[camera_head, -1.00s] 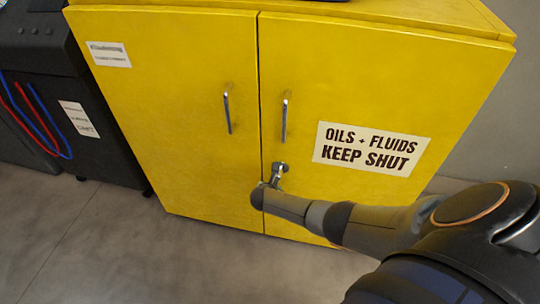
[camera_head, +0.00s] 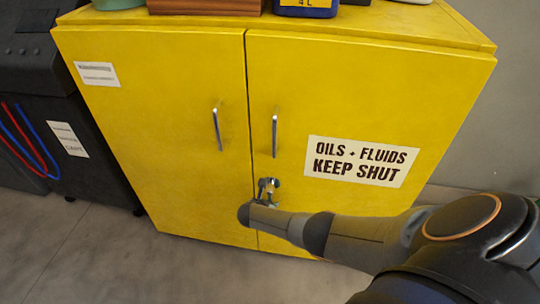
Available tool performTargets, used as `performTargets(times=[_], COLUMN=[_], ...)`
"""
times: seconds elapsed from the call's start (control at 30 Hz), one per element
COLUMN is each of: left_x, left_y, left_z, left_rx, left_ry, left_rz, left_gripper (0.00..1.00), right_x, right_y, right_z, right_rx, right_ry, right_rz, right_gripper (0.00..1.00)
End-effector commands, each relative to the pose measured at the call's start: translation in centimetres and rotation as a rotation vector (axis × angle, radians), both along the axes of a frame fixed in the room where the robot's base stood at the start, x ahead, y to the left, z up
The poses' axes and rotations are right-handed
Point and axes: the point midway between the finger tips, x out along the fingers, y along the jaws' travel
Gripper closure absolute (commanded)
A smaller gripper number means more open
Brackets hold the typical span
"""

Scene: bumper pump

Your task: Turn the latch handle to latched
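The yellow cabinet (camera_head: 155,120) has two doors that look shut, each with a silver bar handle. The small metal latch handle (camera_head: 268,186) sits low on the right door, close to the seam between the doors. My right arm reaches in from the right, and my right gripper (camera_head: 266,200) is at the latch. The wrist hides most of the fingers, so I cannot tell whether they grip the latch. The latch is partly hidden and its exact angle is unclear. My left gripper is not in view.
A dark machine (camera_head: 75,130) with red and blue cables stands left of the cabinet. A green item, a brown box (camera_head: 205,6) and a blue container (camera_head: 305,8) stand on the cabinet top. The grey floor (camera_head: 110,265) in front is clear.

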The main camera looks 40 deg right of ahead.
Motion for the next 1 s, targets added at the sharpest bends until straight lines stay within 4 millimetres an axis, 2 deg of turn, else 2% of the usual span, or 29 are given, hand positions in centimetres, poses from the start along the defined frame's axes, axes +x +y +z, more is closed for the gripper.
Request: performTargets(times=[0.03,0.2,0.53,0.77,0.9,1.0], left_x=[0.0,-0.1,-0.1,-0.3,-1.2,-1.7], left_y=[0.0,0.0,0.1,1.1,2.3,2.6], left_z=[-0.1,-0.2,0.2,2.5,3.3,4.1], left_rx=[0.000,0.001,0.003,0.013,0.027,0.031], left_ry=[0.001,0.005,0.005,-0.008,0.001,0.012], left_rz=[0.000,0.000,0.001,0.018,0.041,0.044], left_gripper=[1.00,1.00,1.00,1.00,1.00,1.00], right_x=[0.0,0.0,-0.1,-1.1,-2.1,-2.8], right_y=[0.0,0.1,0.4,2.3,4.0,5.3], right_z=[0.0,-0.1,0.4,2.9,5.0,6.3], right_rx=[0.000,0.003,0.006,0.006,0.006,0.007], right_ry=[0.001,-0.001,-0.002,-0.002,-0.001,-0.002], right_rz=[-0.001,-0.001,0.000,0.002,0.001,0.002], right_gripper=[0.67,0.49,0.49,0.49,0.49,0.49])
